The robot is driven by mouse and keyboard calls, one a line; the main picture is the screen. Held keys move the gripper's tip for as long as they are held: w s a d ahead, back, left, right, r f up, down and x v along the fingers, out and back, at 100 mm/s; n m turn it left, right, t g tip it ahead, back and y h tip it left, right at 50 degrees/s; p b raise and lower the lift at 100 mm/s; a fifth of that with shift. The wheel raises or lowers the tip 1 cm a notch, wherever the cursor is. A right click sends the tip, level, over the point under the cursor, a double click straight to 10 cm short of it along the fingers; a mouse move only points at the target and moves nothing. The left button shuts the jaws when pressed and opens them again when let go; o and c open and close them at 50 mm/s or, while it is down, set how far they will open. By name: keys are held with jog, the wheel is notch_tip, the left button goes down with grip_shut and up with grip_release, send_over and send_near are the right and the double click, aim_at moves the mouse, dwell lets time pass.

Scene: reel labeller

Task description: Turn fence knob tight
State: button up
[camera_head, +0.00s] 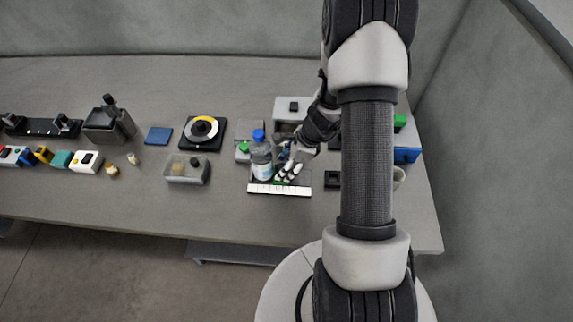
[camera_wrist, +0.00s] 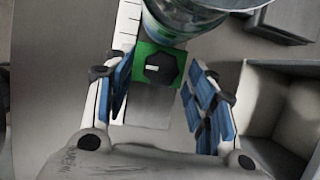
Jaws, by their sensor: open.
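In the wrist view the fence knob (camera_wrist: 160,70) is a black faceted knob on a green block (camera_wrist: 146,50), beside a white scale strip with dark marks (camera_wrist: 127,25). My gripper (camera_wrist: 155,85) is open, with its blue-padded fingers on either side of the green block and the knob between them. I cannot tell whether a finger touches the block. In the head view my gripper (camera_head: 288,172) is over the labeller plate just right of a blue-capped bottle (camera_head: 261,160). The knob is hidden there by the gripper. The bottle's lower part also shows at the top of the wrist view (camera_wrist: 185,18).
A grey open bin (camera_wrist: 265,100) stands close to the right finger in the wrist view. The white scale strip (camera_head: 280,189) runs along the plate's front edge. A clear box (camera_head: 187,170) and a black-and-yellow reel (camera_head: 202,130) stand left. The front of the table is clear.

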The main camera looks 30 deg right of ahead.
jog(key=shift+r, duration=0.1)
jog(key=v, duration=1.2)
jog(key=s+a+r+n+h+b, duration=0.1)
jog(key=s+a+r+n, duration=0.4)
jog(key=a+r+n, duration=0.7)
jog(key=s+a+r+n+t+h+b, duration=0.1)
jog(key=s+a+r+n, duration=0.1)
jog(key=s+n, duration=0.4)
jog(key=s+a+r+n+t+h, duration=0.1)
jog(key=s+a+r+n, duration=0.1)
jog(key=s+r+n, duration=0.2)
jog(key=shift+s+r+n+h+b, duration=0.2)
jog(key=shift+s+n+h+b, duration=0.15)
jog(key=shift+s+n, duration=0.9)
